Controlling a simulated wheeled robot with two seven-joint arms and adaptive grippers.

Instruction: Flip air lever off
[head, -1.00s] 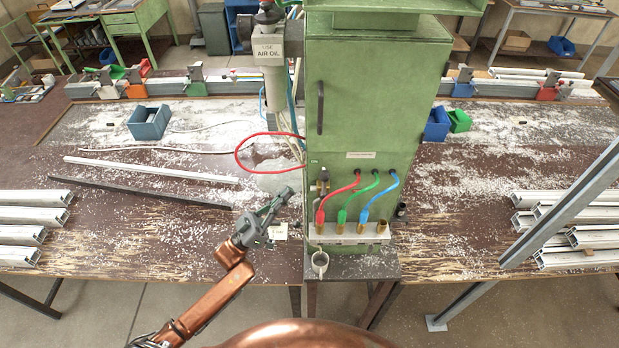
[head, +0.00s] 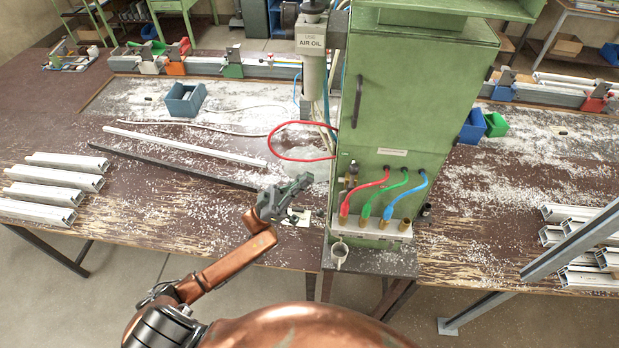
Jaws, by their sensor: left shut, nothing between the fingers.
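A green cabinet (head: 408,110) stands on the bench. A small brass valve (head: 346,182) sits low on its left edge, beside the red hose. The valve is too small here to tell which way its lever points. Red (head: 366,192), green (head: 391,197) and blue (head: 408,197) hoses run from the cabinet down to a pale manifold (head: 372,230). My left gripper (head: 304,182) is shut and empty, left of the valve with a gap between them. It is above the bench, pointing up and right. My right gripper is not in view.
A red hose loop (head: 283,153) lies left of the cabinet, below the air oil unit (head: 312,60). Light and dark bars (head: 180,146) lie on the bench. Profiles are stacked at left (head: 45,190) and right (head: 590,250).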

